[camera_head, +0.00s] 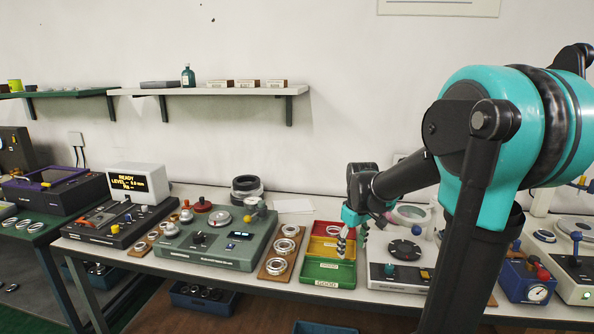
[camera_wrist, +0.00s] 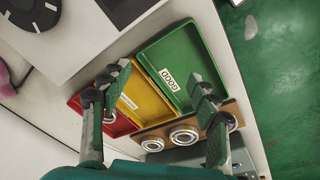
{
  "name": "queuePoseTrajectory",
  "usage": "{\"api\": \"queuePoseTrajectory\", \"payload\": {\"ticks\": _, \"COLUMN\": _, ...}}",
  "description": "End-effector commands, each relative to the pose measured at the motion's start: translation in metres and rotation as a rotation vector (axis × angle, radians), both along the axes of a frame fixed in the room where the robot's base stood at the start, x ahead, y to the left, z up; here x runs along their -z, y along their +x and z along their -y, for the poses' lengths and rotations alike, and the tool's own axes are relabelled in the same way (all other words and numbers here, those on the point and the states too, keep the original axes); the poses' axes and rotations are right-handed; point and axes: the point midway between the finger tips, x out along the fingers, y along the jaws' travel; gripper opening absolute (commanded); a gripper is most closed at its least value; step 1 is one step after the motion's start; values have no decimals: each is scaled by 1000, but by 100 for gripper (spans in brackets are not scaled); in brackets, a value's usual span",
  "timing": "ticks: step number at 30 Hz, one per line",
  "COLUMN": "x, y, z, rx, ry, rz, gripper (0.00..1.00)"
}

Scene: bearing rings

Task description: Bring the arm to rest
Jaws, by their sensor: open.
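My gripper (camera_head: 351,238) hangs from my teal and black arm above the sorting trays at the right of the bench's middle. In the wrist view my gripper (camera_wrist: 158,92) shows two green-padded fingers spread apart with nothing between them. Below it lie a green tray (camera_head: 322,272) labelled GOOD, a yellow tray (camera_head: 319,247) and a red tray (camera_head: 322,229). The green tray's inside looks empty in the wrist view (camera_wrist: 196,48). A wooden board (camera_head: 270,268) with several metal rings stands left of the trays; its rings also show in the wrist view (camera_wrist: 184,134).
A grey-green test device (camera_head: 208,252) stands left of the board. A white device with a black dial (camera_head: 404,250) stands right of the trays. A blue gauge box (camera_head: 527,280) is farther right. A shelf (camera_head: 215,91) runs along the wall. The air above the bench's middle looks free.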

Motion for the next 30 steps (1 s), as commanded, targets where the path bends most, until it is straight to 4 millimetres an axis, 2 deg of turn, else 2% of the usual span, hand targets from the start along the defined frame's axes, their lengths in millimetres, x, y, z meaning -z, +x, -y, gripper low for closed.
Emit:
{"api": "queuePoseTrajectory", "payload": {"ticks": 1, "x": 8, "y": -19, "z": 3, "rx": 48, "ry": 8, "rz": 18, "gripper": 61}}
{"api": "queuePoseTrajectory", "payload": {"ticks": 9, "x": 60, "y": -119, "z": 16, "rx": 365, "ry": 78, "rz": 148, "gripper": 61}}
{"api": "queuePoseTrajectory", "payload": {"ticks": 12, "x": 76, "y": -147, "z": 19, "rx": 456, "ry": 105, "rz": 184, "gripper": 61}}
{"api": "queuePoseTrajectory", "payload": {"ticks": 15, "x": 88, "y": -165, "z": 21, "rx": 517, "ry": 125, "rz": 209, "gripper": 61}}
{"api": "queuePoseTrajectory", "payload": {"ticks": 17, "x": 91, "y": -170, "z": 21, "rx": 533, "ry": 130, "rz": 215, "gripper": 61}}
{"api": "queuePoseTrajectory", "payload": {"ticks": 30, "x": 91, "y": -170, "z": 21, "rx": 533, "ry": 130, "rz": 215, "gripper": 61}}
